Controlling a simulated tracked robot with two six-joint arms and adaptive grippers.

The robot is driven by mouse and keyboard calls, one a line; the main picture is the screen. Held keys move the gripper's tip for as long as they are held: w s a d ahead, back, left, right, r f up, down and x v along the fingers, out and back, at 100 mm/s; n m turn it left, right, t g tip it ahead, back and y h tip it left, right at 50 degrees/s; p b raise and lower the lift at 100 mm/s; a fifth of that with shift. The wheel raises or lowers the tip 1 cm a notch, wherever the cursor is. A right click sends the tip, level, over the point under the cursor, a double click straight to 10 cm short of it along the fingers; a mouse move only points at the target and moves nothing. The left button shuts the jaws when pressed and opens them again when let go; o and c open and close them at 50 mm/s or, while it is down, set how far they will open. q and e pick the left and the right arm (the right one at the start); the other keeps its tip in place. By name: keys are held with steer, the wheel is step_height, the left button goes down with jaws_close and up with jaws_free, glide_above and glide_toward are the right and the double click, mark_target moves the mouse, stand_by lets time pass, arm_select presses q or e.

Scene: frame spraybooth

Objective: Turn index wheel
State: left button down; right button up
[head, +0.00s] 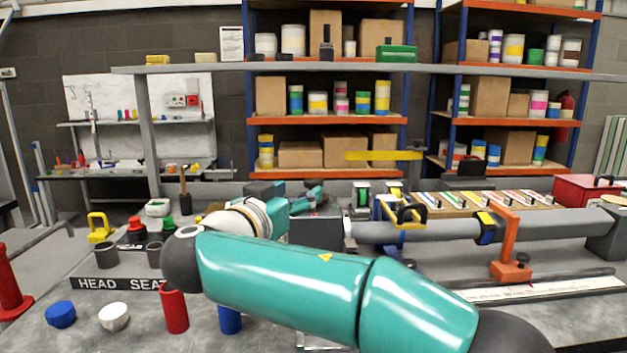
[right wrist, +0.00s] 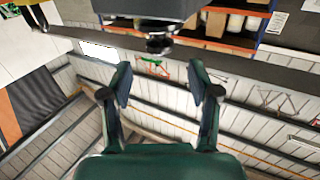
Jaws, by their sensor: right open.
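My right arm crosses the front of the head view and bends back at the left. Its gripper (head: 308,197) is above the bench, just above and left of a dark grey box (head: 315,229) at the left end of a long grey tube (head: 400,231). In the right wrist view my right gripper (right wrist: 163,88) has its two fingers apart with nothing between them. A dark block with a round knob under it (right wrist: 158,43) lies beyond the fingertips. I cannot make out the index wheel for certain; my arm hides part of the bench. My left gripper is not in view.
An orange stand (head: 508,245) is near the tube's right part. A red cylinder (head: 174,310), a blue cap (head: 60,314) and a white cap (head: 113,317) stand at front left. A red box (head: 586,190) is at right. Shelves stand behind.

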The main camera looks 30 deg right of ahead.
mark_target(309, 185)
steer(key=x, duration=0.7)
steer(key=shift+w+d+p, duration=0.1)
steer(key=shift+d+p, duration=0.05)
steer(key=shift+p, duration=0.25)
steer(key=shift+c, duration=0.3)
steer(key=shift+f, duration=0.1)
steer(key=c, duration=1.1)
